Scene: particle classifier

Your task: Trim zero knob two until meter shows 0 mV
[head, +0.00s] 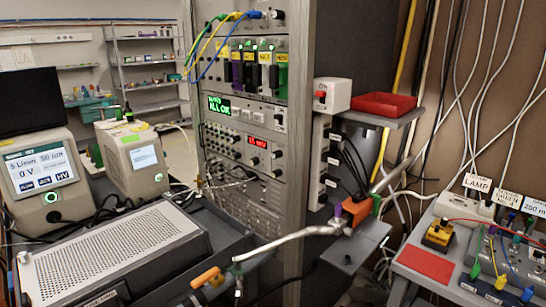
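A tall grey instrument rack (240,205) stands in the middle of the head view. A small red-lit meter (257,143) on its front seems to read 15 mV; a sign in front of the digits is too small to tell. Small dark knobs sit on the panels around it, one (277,154) to the right of the meter and another (277,173) below that. Their labels are unreadable, so I cannot tell which is zero knob two. Neither of my grippers is in view.
A pale pipe (290,240) with an orange handle (206,278) crosses low in front of the rack. A red tray (384,104) sits on a shelf at right. A perforated grey box (110,255) fills the lower left.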

